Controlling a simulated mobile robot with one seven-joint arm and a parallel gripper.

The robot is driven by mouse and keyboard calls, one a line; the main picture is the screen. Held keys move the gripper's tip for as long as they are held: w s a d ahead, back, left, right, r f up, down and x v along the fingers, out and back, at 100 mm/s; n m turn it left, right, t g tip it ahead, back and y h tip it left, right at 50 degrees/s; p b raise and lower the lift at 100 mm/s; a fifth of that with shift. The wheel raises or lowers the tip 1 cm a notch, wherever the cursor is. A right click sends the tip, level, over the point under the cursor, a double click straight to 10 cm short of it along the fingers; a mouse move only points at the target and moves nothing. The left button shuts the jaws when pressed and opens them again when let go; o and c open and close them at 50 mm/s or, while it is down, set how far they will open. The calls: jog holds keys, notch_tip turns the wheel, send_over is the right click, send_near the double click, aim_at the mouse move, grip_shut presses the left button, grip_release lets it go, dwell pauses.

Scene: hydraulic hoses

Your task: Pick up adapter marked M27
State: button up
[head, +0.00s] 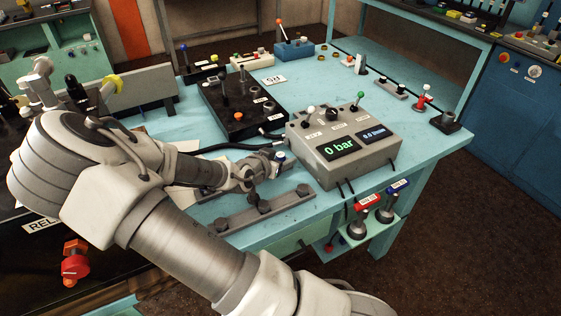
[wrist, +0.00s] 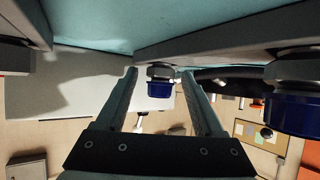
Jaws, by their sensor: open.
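My gripper (wrist: 159,76) is open in the wrist view, with one finger on each side of a small fitting with a metal collar and a blue end (wrist: 159,88). I cannot tell whether the fingers touch it. A second, larger-looking blue-ended fitting (wrist: 293,112) is at the right, outside the fingers. No M27 marking is readable, so I cannot tell which piece is the adapter. In the head view my gripper (head: 270,163) is low over the blue bench, left of the grey gauge box, beside a small blue-topped piece (head: 281,156). My arm hides part of the bench.
The grey box (head: 345,146) reading 0 bar stands close to the right of my gripper. A black block with levers (head: 236,105) and dark hoses (head: 235,147) lie behind it. A grey rail (head: 255,207) is in front.

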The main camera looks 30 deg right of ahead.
grip_shut()
dwell(0.3)
